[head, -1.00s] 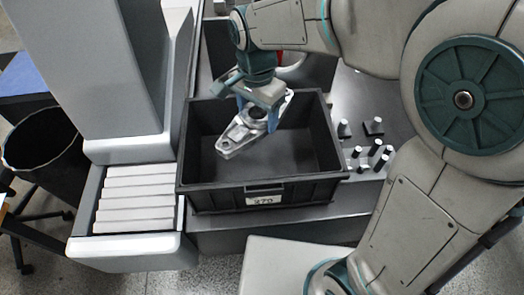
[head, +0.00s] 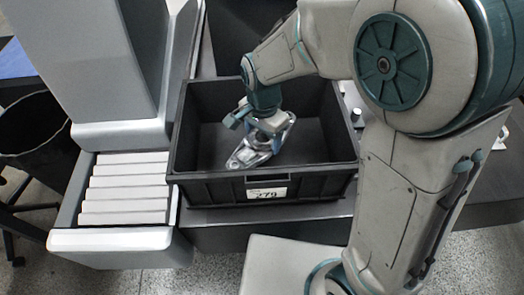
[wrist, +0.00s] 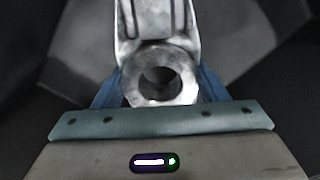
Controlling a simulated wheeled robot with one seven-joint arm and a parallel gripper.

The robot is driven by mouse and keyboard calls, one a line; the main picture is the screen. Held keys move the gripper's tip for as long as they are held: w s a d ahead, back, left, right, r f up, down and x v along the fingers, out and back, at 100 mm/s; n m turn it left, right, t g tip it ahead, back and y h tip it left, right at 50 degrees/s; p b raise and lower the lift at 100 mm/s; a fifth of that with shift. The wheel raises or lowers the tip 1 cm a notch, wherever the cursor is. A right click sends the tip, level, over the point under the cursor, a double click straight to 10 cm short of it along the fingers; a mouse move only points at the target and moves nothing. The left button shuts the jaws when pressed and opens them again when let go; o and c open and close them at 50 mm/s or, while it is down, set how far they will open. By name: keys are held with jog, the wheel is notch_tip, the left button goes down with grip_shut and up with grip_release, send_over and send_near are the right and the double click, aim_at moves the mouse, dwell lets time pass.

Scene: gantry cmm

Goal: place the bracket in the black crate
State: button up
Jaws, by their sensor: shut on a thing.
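The bracket (head: 249,154) is a shiny silver metal part inside the black crate (head: 221,190), low within its walls. My gripper (head: 274,141) reaches down into the crate and is shut on the bracket. In the wrist view the bracket's round ring (wrist: 160,78) sits between the two blue fingers, with its body extending away from the jaws. The crate carries a white label on its front wall. I cannot tell whether the bracket touches the crate floor.
A grey machine column and an open drawer (head: 124,188) with pale ribbed bars stand left of the crate. A dark bin (head: 40,130) is at the far left. Small pegs (head: 356,115) show on the surface right of the crate, partly behind my arm.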

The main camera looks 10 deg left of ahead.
aim_at(263, 149)
jog(key=shift+f+b, duration=0.35)
jog(key=shift+f, duration=2.3)
jog(key=shift+f, duration=0.15)
jog(key=o, duration=1.4)
jog(key=shift+c, duration=0.2)
notch_tip(263, 149, up, 12)
jog(key=p, duration=0.2)
